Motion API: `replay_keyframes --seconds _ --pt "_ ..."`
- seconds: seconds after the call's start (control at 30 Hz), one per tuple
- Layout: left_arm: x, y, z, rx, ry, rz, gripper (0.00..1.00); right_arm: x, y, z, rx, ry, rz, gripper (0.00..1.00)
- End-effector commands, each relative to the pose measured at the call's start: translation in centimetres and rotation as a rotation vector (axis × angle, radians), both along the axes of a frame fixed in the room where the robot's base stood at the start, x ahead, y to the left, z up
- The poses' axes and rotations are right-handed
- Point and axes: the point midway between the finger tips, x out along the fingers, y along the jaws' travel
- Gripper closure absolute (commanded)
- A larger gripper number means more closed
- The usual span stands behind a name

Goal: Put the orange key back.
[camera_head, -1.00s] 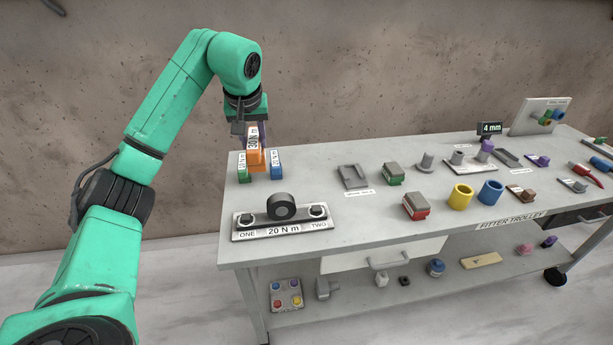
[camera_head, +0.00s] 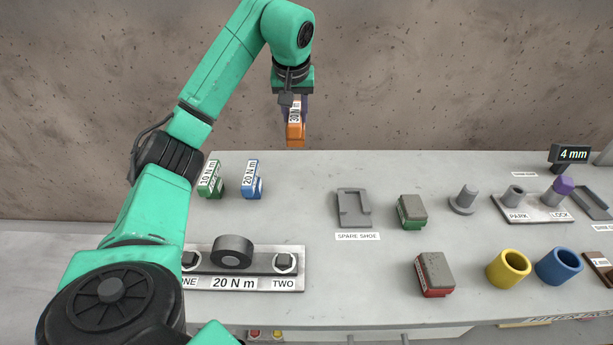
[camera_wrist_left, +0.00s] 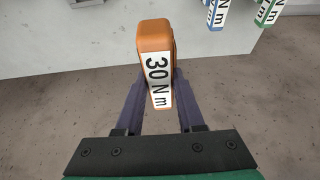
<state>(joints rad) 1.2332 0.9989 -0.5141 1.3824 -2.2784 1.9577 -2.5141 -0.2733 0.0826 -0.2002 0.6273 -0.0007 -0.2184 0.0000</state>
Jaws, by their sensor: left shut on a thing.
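The orange key (camera_head: 296,134) is a block with a white "30 N m" label. My left gripper (camera_head: 293,112) is shut on it and holds it upright in the air at the back edge of the trolley top. In the left wrist view the orange key (camera_wrist_left: 154,38) sits between the two purple fingers of my left gripper (camera_wrist_left: 160,88), label facing the camera. A green "10 N m" key (camera_head: 210,180) and a blue "20 N m" key (camera_head: 252,180) stand side by side at the back left of the top. My right gripper is not in view.
A steel plate (camera_head: 215,290) marked "20 N m" with bolts ONE and TWO lies in front. The top between the blue key and the spare shoe is clear.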

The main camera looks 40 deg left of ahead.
Motion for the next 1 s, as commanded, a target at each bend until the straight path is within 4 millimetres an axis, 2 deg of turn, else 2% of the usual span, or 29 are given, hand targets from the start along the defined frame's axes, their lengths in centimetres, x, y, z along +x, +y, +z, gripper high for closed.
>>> replay_keyframes --seconds 0.03,0.23,0.3,0.4,0.6,0.7,0.97,1.0 --pt "-0.1 0.1 -2.0 0.001 0.005 0.002 1.00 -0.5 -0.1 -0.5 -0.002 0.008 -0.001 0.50" --pt "-0.3 0.0 -8.6 0.000 0.006 0.001 1.00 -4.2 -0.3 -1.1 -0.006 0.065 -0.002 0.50" --pt "-0.3 0.0 -10.7 0.001 0.006 0.001 1.00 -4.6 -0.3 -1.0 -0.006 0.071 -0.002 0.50" --pt "-0.3 0.0 -12.9 -0.002 0.002 0.001 1.00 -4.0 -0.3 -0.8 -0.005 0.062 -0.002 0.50" --pt "-0.4 0.0 -16.3 -0.001 0.003 0.001 1.00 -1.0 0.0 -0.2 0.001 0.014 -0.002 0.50" --pt "-0.4 0.0 -17.5 -0.001 -0.001 0.001 1.00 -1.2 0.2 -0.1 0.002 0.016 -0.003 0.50" --pt "-0.3 0.0 -17.7 0.000 -0.002 0.001 1.00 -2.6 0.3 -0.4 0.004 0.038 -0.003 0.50" --pt "-0.3 0.0 -17.8 0.000 -0.001 0.001 0.55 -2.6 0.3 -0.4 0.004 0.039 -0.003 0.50"
